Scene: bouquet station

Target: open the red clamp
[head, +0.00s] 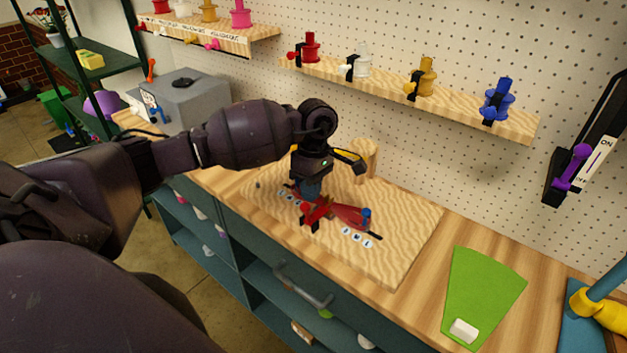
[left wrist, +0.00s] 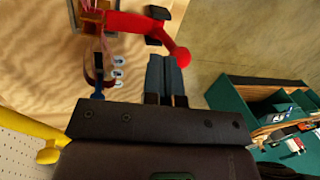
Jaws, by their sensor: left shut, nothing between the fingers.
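The red clamp (head: 313,213) is on the wooden board (head: 400,262) on the bench, partly hidden by my left gripper. In the left wrist view its red arm (left wrist: 140,24) ends in a rounded red knob beside my fingertips. My left gripper (head: 308,192) points down at the clamp, its fingers shut and empty. In the left wrist view the closed blue-grey fingers (left wrist: 166,62) are close to the knob; I cannot tell if they touch. My right gripper is not in view.
A wooden peg (head: 365,160) stands behind the gripper. A green mat (head: 483,290) with a white block (head: 464,330) lies to the right. A wall shelf (head: 460,108) holds several coloured clamp-like pieces. A grey box (head: 185,100) stands at the left. The board's right part is clear.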

